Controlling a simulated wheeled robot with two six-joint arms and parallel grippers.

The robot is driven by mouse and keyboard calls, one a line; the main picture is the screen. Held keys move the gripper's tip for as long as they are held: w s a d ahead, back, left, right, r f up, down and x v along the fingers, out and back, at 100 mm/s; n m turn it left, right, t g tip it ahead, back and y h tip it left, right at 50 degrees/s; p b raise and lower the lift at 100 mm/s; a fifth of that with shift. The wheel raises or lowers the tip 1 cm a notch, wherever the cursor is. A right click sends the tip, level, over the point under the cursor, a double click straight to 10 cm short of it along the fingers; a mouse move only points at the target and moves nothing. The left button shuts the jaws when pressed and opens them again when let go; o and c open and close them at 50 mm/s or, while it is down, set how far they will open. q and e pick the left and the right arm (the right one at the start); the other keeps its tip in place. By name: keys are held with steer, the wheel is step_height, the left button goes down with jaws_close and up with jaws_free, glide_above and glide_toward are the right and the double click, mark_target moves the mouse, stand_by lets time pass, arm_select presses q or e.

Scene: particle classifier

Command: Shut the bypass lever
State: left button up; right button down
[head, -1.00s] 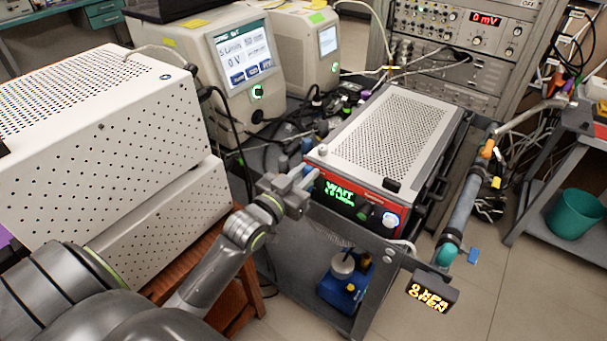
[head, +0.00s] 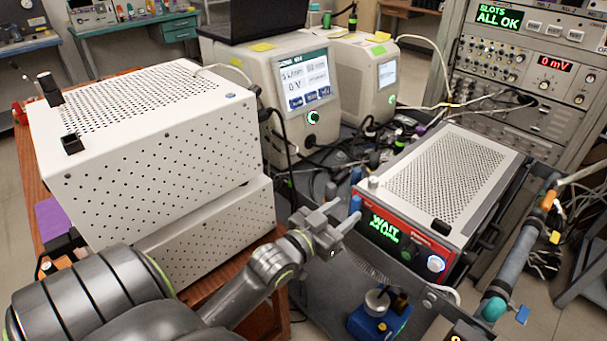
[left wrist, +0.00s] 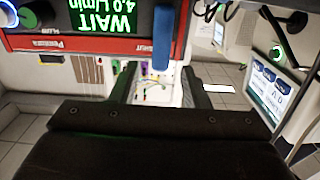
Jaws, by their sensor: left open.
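My left gripper (head: 341,214) is open and empty, at the left front corner of the red-fronted instrument (head: 385,262) whose screen reads WAIT. A blue upright handle (head: 355,207) stands at that corner, just beyond the fingertips. In the left wrist view the blue handle (left wrist: 162,38) lies ahead of the gap between the fingers (left wrist: 158,88), apparently apart from them. A small blue lever (head: 522,315) sits on the teal-ended pipe (head: 494,308) at the lower right. I cannot tell from a label which one is the bypass lever. My right gripper is not in view.
A perforated white cabinet (head: 150,135) stands at the left. Two beige instruments (head: 290,90) are behind, with loose cables around them. A blue pump-like unit (head: 380,318) sits below the red-fronted instrument. A rack (head: 530,85) stands at the right back.

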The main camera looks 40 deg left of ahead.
arm_select(q)
steer(key=s+a, duration=0.1)
steer(key=s, duration=1.2)
steer(key=shift+s+p, duration=0.35)
steer(key=shift+p, duration=0.05)
steer(key=s+a+f+n+g+y, duration=0.1)
steer(key=a+f+g, duration=0.15)
steer(key=f, duration=0.85)
steer(key=s+a+f+g+y, duration=0.1)
steer(key=s+a+f+g, duration=0.15)
steer(key=f, duration=0.85)
steer(key=s+a+f+n+g+y, duration=0.1)
steer(key=a+f+g, duration=0.15)
steer(key=f, duration=0.85)
steer(key=s+d+f+g, duration=0.3)
steer(key=s+f+g, duration=0.1)
steer(key=s+f, duration=0.7)
steer(key=s+d+f+g, duration=0.4)
steer(key=s+f+g, duration=0.1)
steer(key=s+f, duration=0.6)
steer(key=shift+s+d+h, duration=0.25)
steer(key=shift+s+h, duration=0.15)
steer(key=shift+s, duration=0.1)
